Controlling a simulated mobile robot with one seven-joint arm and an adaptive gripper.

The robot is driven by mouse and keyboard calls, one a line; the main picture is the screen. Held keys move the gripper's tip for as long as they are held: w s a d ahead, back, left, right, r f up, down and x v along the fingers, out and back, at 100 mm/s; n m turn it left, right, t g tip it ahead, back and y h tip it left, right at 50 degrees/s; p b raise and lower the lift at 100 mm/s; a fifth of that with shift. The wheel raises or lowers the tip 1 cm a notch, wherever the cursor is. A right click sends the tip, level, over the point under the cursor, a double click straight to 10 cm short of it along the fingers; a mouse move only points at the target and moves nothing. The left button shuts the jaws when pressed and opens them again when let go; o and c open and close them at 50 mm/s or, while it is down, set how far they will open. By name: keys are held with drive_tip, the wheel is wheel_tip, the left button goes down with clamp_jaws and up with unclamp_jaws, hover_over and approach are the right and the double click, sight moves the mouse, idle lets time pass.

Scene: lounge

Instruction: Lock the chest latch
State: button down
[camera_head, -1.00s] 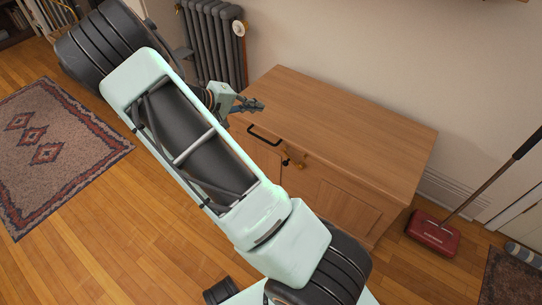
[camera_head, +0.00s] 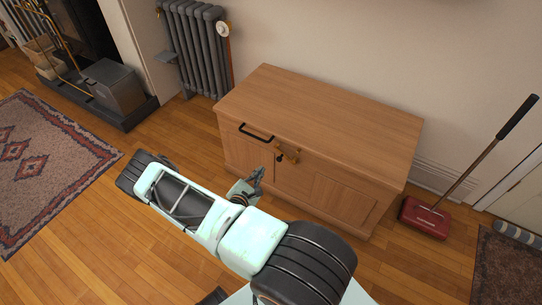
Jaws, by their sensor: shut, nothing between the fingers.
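The wooden chest (camera_head: 330,110) stands against the wall with its lid down. On its front, just under the lid edge, is a brass-coloured latch (camera_head: 290,154) with a small dark part at its left. The latch is too small to tell whether it is locked. A black bar handle (camera_head: 256,133) is on the front to the left of the latch. My gripper (camera_head: 258,175) is shut and empty. In the picture it shows below and left of the latch, in front of the chest, apart from the latch.
A grey radiator (camera_head: 196,50) stands on the wall left of the chest. A red floor sweeper (camera_head: 425,217) stands to the right. A patterned rug (camera_head: 45,165) lies on the left. The wooden floor in front of the chest is largely open.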

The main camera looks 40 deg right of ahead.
sight(283, 157)
drive_tip(key=b+x, duration=0.3)
drive_tip(key=x, duration=0.7)
drive_tip(key=shift+d+f+b, duration=0.1)
drive_tip(key=shift+f+b, duration=0.05)
drive_tip(key=shift+b, duration=0.2)
drive_tip(key=shift+s+d+r, duration=0.1)
drive_tip(key=shift+s+r, duration=0.2)
drive_tip(key=shift+r, duration=0.35)
drive_tip(key=shift+s+d+r, duration=0.15)
drive_tip(key=shift+s+r, duration=0.15)
drive_tip(key=shift+r, duration=0.35)
drive_tip(key=shift+s+d+r, duration=0.1)
drive_tip(key=shift+s+r, duration=0.2)
drive_tip(key=shift+r, duration=0.35)
